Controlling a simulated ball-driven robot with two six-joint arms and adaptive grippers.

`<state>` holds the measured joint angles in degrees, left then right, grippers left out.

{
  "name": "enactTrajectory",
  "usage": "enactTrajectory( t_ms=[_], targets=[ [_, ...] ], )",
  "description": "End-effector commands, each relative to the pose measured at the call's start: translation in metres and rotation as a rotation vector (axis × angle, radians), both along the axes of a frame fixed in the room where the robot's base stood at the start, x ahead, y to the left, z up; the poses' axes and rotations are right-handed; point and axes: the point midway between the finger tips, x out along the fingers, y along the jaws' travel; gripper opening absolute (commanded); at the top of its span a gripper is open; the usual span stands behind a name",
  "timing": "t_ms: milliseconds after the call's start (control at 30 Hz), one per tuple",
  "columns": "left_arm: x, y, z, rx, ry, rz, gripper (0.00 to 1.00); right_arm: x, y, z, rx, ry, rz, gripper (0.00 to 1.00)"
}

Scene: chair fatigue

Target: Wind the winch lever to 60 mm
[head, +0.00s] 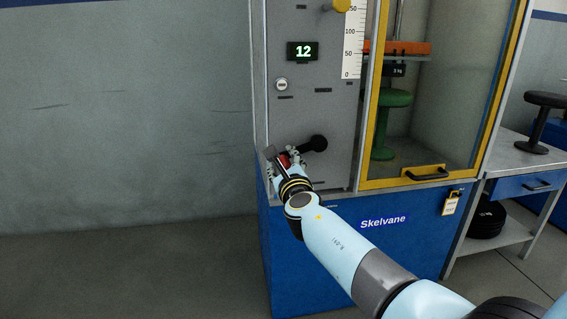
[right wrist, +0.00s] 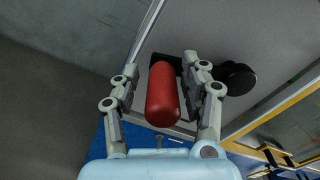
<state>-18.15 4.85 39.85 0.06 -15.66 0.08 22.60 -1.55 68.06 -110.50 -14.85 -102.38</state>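The winch lever's red grip (right wrist: 163,95) lies between the fingers of my right gripper (right wrist: 161,66) in the right wrist view. The fingers stand apart on both sides of it, with a visible gap on the left. In the head view my right gripper (head: 284,158) is at the lever, low on the grey panel, and mostly hides the grip. The lever's dark arm runs right to a black round hub (head: 318,143), which also shows in the right wrist view (right wrist: 238,76). The green display (head: 303,51) reads 12. My left gripper is not in view.
A white scale (head: 351,45) is on the panel above the lever. To its right, a yellow-framed door (head: 373,95) with a dark handle (head: 427,174) covers a green stool (head: 388,120). A side table (head: 520,153) holds a black stool. Bare wall and floor lie left.

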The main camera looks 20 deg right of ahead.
Motion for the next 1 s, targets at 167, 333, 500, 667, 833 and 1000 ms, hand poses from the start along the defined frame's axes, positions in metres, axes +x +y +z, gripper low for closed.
enactTrajectory(
  t_ms=[167,333,500,667,833,1000],
  targets=[
    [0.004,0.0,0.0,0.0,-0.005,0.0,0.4,0.0,0.0,0.001,0.0,-0.002,-0.001,0.49],
    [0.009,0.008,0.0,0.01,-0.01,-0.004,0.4,-0.004,0.001,0.001,-0.002,-0.002,-0.001,0.49],
    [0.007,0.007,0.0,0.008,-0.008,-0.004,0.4,-0.031,0.007,0.0,0.002,-0.002,0.0,0.49],
    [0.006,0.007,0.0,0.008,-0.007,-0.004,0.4,-0.067,0.016,0.0,0.002,0.0,0.0,0.49],
    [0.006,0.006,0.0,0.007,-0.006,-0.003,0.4,-0.098,0.023,0.001,0.001,-0.001,-0.001,0.49],
    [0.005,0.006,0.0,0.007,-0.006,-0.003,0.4,-0.114,0.028,0.001,0.001,-0.001,-0.001,0.49]
  ],
)
